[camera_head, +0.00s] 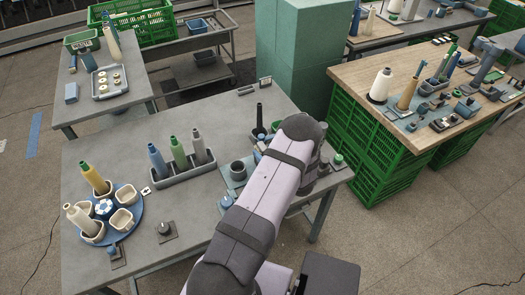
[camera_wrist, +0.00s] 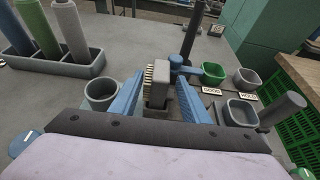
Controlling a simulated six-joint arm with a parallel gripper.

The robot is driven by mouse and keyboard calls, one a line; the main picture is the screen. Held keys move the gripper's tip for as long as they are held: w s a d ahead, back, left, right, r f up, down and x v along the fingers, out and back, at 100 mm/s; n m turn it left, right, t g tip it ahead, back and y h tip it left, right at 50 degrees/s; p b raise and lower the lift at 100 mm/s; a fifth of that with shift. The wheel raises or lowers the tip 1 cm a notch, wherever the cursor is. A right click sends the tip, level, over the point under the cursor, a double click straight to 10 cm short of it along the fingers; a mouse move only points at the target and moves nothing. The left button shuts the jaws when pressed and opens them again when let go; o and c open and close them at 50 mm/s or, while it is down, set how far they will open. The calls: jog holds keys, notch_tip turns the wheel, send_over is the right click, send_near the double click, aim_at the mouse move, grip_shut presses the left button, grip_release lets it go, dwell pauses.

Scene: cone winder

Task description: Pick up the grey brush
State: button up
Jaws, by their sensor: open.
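The grey brush (camera_wrist: 160,84) stands upright in the wrist view, its pale bristles facing left. Its lower end is in or against a dark grey holder; which of the two I cannot tell. My gripper (camera_wrist: 159,92) is open, with one blue finger left of the brush and the other right of it. A small gap shows on the left; on the right the finger is very close, and contact is unclear. In the head view my arm covers the brush and the fingers.
A grey cup (camera_wrist: 102,92) is just left of my left finger. A green bowl (camera_wrist: 213,72) and grey bowls (camera_wrist: 245,77) are at right. A rack (camera_head: 184,173) with three cones stands left on the table.

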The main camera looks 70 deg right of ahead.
jog(key=shift+p+x, duration=0.35)
jog(key=shift+x, duration=1)
jog(key=shift+c, duration=0.3)
grip_shut()
jog(key=shift+r, duration=0.15)
jog(key=shift+r+b, duration=1.7)
jog(key=shift+r, duration=3.15)
